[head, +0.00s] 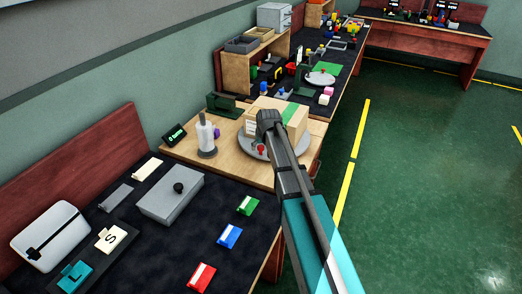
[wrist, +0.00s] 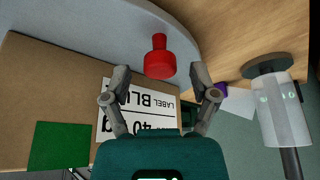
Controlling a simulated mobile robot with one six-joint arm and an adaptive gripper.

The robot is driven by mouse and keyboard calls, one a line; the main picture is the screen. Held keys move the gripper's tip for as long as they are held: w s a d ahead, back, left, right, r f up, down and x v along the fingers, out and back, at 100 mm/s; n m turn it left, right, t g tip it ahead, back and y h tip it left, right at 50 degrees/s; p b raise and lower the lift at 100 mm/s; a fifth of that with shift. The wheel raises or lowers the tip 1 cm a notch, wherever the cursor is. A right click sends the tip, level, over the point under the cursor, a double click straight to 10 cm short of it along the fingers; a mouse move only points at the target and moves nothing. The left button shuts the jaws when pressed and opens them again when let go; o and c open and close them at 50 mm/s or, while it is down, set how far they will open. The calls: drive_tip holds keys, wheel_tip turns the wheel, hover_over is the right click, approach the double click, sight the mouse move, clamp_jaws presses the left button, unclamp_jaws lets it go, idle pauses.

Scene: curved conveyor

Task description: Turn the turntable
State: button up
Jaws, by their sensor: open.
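The turntable (head: 247,146) is a grey disc on the light wooden table; its rim also curves across the top of the wrist view (wrist: 95,28). A red knob (head: 261,149) stands near its edge. A brown carton (head: 293,117) with green tape and a white label (wrist: 150,104) rests on the disc. In the wrist view my gripper (wrist: 160,72) is open, its fingertips on either side of the red knob (wrist: 160,60). Contact with the knob cannot be told. In the head view my arm comes from the lower right and hides part of the disc and carton.
A white and grey upright device (head: 206,138) stands left of the turntable, with a purple item (head: 216,132) beside it. A dark green display (head: 174,135) is further left. The front bench holds a grey box (head: 171,197) and coloured blocks. Green floor to the right is clear.

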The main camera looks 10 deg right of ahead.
drive_tip(key=shift+w+f, duration=0.1)
drive_tip(key=shift+f, duration=0.15)
clamp_jaws()
idle(0.4)
